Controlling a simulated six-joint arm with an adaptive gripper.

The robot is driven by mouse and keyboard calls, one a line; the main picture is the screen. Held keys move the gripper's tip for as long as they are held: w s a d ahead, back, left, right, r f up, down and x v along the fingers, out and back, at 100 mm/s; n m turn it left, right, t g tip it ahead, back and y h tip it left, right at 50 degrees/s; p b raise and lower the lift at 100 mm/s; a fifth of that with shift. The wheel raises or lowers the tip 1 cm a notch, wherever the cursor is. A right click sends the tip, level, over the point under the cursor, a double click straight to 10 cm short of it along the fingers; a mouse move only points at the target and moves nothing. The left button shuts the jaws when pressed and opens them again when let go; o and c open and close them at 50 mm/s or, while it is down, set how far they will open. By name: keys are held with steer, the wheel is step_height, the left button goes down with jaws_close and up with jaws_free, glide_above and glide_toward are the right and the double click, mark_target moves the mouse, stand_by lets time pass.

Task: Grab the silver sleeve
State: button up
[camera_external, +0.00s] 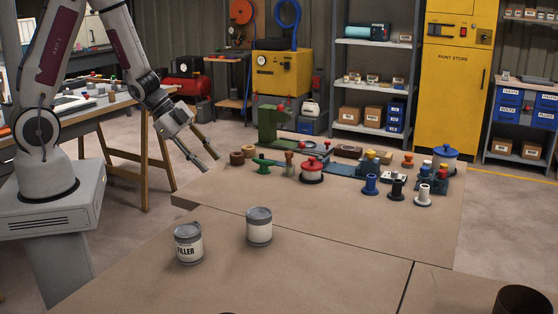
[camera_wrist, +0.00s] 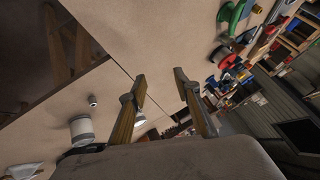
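My gripper (camera_external: 214,165) hangs above the bench's far left side, well away from the cans. In the wrist view my gripper (camera_wrist: 160,77) has its two fingers apart with nothing held between them.
A second grey-topped can (camera_external: 259,228) stands right of the FILLER can. The bench (camera_external: 300,222) between is clear.

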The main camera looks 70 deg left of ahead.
steer(key=s+d+f+m+g+h, duration=0.1)
steer(key=s+d+f+m+h, duration=0.15)
steer(key=d+f+h, duration=0.2)
steer(key=g+h, duration=0.1)
steer(key=h, duration=0.2)
glide_toward(195, 222)
steer(key=shift+w+f, duration=0.4)
steer(key=shift+w, duration=0.35)
steer(key=shift+s+d+r+g+h, duration=0.15)
steer(key=shift+s+d+g+h, duration=0.15)
steer(key=shift+s+h, duration=0.15)
steer(key=shift+x, duration=1.35)
steer(key=shift+f+x, duration=0.2)
steer(key=shift+x, duration=2.4)
steer(key=shift+w+a, duration=0.15)
steer(key=shift+a, duration=0.05)
